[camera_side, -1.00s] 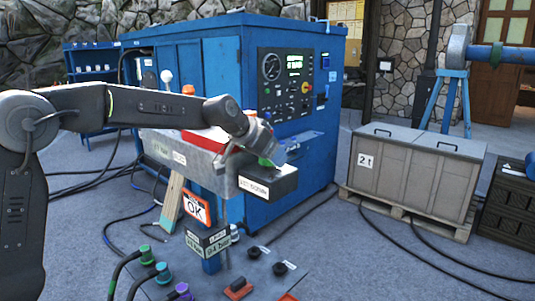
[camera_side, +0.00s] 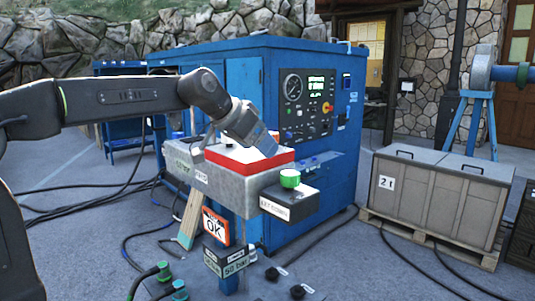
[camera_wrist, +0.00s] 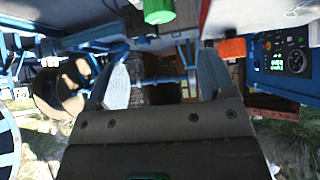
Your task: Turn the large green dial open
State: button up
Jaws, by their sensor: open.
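The large green dial (camera_side: 290,178) sits on top of a dark labelled block (camera_side: 290,203) at the front right end of a grey unit. Its whole side is uncovered in the side view. In the wrist view the green dial (camera_wrist: 159,10) shows at the top edge, partly cut off and beyond the fingers. My gripper (camera_side: 268,147) is up and to the left of the dial, apart from it, tilted downward over the red-topped grey unit. In the wrist view my gripper (camera_wrist: 165,78) has its two fingers spread with nothing between them.
The red-rimmed grey unit (camera_side: 235,190) lies just below my gripper. A blue cabinet (camera_side: 245,90) with a gauge panel stands behind. An OK sign (camera_side: 215,227) and a signpost (camera_side: 228,258) stand in front. Grey crates (camera_side: 435,195) stand right, with floor between.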

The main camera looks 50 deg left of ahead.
jog(key=shift+s+r, duration=0.2)
jog(key=n+g+y, duration=0.3)
jog(key=n+g, duration=0.2)
jog(key=n, duration=0.2)
send_near(290, 173)
jog(key=x, duration=1)
jog(key=shift+w+f, duration=0.1)
jog(key=c, duration=0.9)
